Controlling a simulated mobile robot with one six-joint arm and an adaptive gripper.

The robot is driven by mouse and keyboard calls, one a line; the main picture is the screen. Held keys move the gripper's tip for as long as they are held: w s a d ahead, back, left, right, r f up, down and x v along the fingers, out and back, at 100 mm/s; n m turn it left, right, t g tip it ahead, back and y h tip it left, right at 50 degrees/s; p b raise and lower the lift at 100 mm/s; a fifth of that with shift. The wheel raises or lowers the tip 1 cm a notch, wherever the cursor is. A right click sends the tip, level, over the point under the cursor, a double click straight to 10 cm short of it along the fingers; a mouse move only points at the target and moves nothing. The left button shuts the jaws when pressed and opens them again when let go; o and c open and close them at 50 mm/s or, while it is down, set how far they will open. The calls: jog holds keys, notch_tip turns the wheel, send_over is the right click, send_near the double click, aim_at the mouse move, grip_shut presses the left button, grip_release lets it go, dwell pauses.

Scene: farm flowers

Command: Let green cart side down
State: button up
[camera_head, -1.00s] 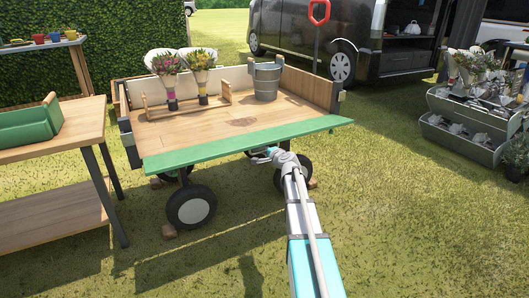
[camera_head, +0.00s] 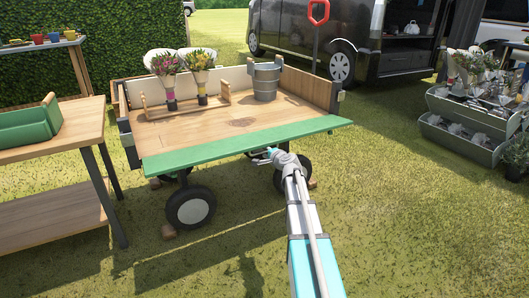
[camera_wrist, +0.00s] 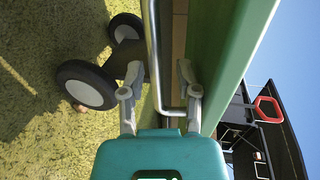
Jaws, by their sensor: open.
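The green cart side (camera_head: 240,144) is a long board along the front of the wooden cart (camera_head: 215,118). It stands out roughly level with the cart bed, its front edge toward me. In the wrist view the green board (camera_wrist: 232,60) fills the right of centre. My gripper (camera_head: 259,156) is just under the board's front edge, near its middle. In the wrist view its fingers (camera_wrist: 158,72) are spread, one on each side of a bent metal rod (camera_wrist: 152,45). The rod lies between them without being clamped. Whether a finger touches the board cannot be told.
Two flower bunches in a wooden rack (camera_head: 186,104) and a metal bucket (camera_head: 266,83) stand on the cart bed. Cart wheels (camera_head: 191,208) are below. A wooden table with a green tray (camera_head: 29,123) is at left. Grey planters (camera_head: 462,141) stand at right. Grass in front is clear.

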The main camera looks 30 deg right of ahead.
jog(key=f+v, duration=0.2)
jog(key=v, duration=1)
jog(key=shift+s+f, duration=0.2)
jog(key=shift+s, duration=0.05)
jog(key=shift+a, duration=0.1)
jog(key=s+a+r+n+g+y+p, duration=0.1)
jog(key=s+a+n+g+y+p, duration=0.25)
jog(key=a, duration=0.75)
jog(key=s+a+n+g+y+p, duration=0.1)
jog(key=s+a+n+g+p, duration=0.1)
jog(key=a+n+g+p, duration=0.6)
jog(key=s+a+r+n+g+h+p, duration=0.25)
jog(key=s+a+p, duration=0.2)
jog(key=s, duration=0.25)
jog(key=s+a+r+n+g+h+p, duration=0.1)
jog(key=s+a+r+n+h+p, duration=0.1)
jog(key=s+a+n+p, duration=0.4)
notch_tip(320, 180, up, 38)
jog(key=s+d+m+p, duration=0.1)
jog(key=m+p, duration=0.1)
jog(key=p, duration=3.4)
jog(key=shift+s+g+h, duration=0.2)
jog(key=shift+g+h, duration=0.1)
jog(key=shift+f, duration=0.15)
